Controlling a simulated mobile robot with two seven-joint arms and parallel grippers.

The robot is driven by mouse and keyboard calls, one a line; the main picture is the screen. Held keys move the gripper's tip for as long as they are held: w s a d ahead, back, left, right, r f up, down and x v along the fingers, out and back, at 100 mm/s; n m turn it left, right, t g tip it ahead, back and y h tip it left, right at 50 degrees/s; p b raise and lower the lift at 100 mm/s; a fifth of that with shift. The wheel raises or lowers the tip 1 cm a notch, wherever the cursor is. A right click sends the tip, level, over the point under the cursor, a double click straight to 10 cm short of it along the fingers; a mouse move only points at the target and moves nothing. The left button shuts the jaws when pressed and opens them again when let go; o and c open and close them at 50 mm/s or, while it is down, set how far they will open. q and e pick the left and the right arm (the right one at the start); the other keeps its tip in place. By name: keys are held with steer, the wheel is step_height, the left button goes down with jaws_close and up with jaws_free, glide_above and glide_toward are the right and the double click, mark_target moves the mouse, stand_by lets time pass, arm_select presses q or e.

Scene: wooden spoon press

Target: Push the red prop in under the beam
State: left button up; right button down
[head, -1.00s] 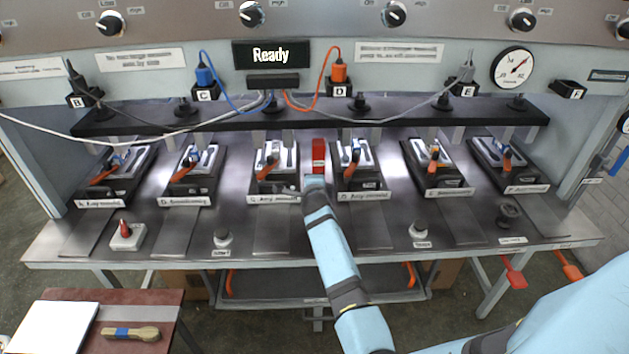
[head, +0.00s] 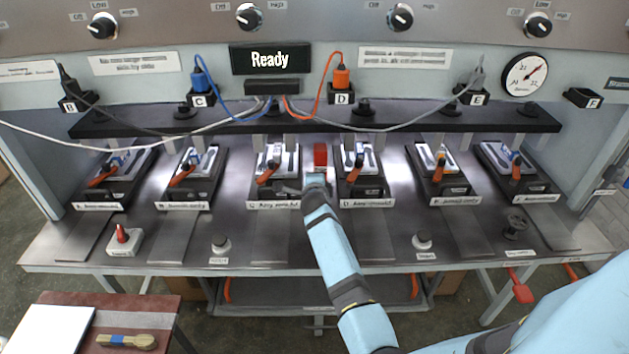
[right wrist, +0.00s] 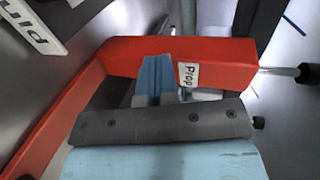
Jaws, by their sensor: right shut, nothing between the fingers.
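The red prop (head: 320,155) stands on the metal bench between the two middle moulds, just in front of the long black beam (head: 300,124). In the right wrist view the prop (right wrist: 217,62) has a white "Prop" label and crosses in front of my fingers, with another red length running down the left. My right gripper (head: 316,181) is low at the prop's near side. In the right wrist view its blue fingertips (right wrist: 156,68) are together and empty, overlapping the prop's face; whether they touch cannot be told. My left gripper is out of view.
Spoon moulds with orange handles, such as the middle-left one (head: 277,170) and middle-right one (head: 361,170), flank the prop closely. Cables hang over the beam. A "Ready" display (head: 270,60) is above. A red-knobbed box (head: 124,238) stands front left.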

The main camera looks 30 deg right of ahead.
arm_select(q)
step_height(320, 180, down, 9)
steer(key=b, duration=1.1)
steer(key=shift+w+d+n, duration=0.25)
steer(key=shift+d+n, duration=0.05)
arm_select(e)
steer(key=w+d, duration=0.6)
steer(key=w, duration=0.4)
steer(key=shift+w+d+r, duration=0.3)
steer(key=shift+d, duration=0.1)
